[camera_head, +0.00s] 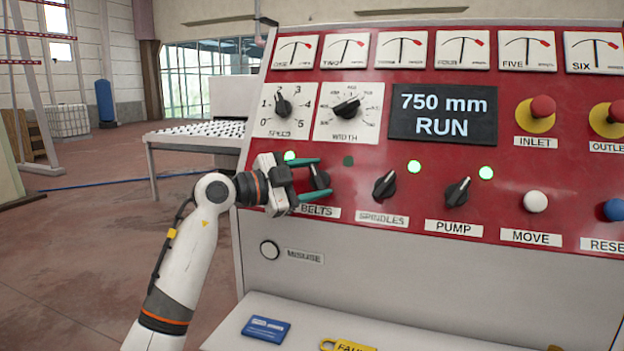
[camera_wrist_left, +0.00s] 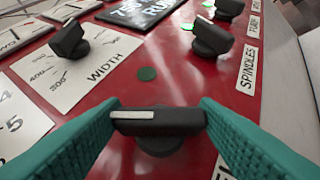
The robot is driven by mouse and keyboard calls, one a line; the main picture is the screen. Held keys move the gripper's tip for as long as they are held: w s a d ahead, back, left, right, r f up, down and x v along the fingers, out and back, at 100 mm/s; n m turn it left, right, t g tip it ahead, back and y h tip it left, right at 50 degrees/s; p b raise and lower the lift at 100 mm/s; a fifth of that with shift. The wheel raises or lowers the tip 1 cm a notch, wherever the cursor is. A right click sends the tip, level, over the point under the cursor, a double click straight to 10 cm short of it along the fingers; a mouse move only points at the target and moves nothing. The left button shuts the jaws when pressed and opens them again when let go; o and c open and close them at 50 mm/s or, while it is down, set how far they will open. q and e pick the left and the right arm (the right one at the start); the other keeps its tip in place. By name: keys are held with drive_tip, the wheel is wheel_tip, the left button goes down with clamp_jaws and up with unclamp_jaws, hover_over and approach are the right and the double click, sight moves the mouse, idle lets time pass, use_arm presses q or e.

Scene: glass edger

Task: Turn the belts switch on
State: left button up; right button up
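The belts switch (camera_head: 319,178) is a black rotary knob above the BELTS label (camera_head: 318,211) on the red panel. My left gripper (camera_head: 312,179) has its two green fingers around it, one above and one below in the head view. In the left wrist view, the knob's bar (camera_wrist_left: 158,122) spans the space between the fingers, with no clear gap at either end. Its white mark is at the left end. The lamp up and right of it (camera_head: 348,160) is dark, also in the left wrist view (camera_wrist_left: 147,74). My right gripper is not in view.
The spindles knob (camera_head: 385,185) and pump knob (camera_head: 457,192) stand to the right, with lit green lamps. The speed dial (camera_head: 282,106) and width dial (camera_head: 346,108) are above. The display (camera_head: 443,114) reads 750 mm RUN. A blue card (camera_head: 266,329) and a yellow tag (camera_head: 347,345) lie on the ledge below.

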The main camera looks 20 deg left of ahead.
use_arm(q)
drive_tip(key=shift+c, duration=0.4)
drive_tip(key=shift+r+m+p, duration=0.15)
drive_tip(key=shift+m+p, duration=0.15)
drive_tip(key=shift+p, duration=0.25)
drive_tip(key=m+g+p, duration=0.2)
drive_tip(key=p, duration=0.2)
drive_tip(key=m+g+y+p, duration=0.1)
drive_tip(key=m+g+p, duration=0.1)
drive_tip(key=p, duration=0.3)
drive_tip(key=r+m+g+p, duration=0.1)
drive_tip(key=m+g+p, duration=0.2)
drive_tip(key=m+p, duration=0.1)
drive_tip(key=shift+w+y+p, duration=0.15)
drive_tip(key=shift+y+p, duration=0.25)
drive_tip(key=shift+p, duration=0.25)
drive_tip(key=shift+f+m+g+y+p, duration=0.15)
drive_tip(key=shift+m+g+y+p, duration=0.55)
drive_tip(key=shift+p, duration=0.5)
drive_tip(key=shift+f+m+p, duration=0.15)
drive_tip(key=shift+m+p, duration=0.15)
drive_tip(key=shift+m, duration=0.1)
drive_tip(key=o, duration=1)
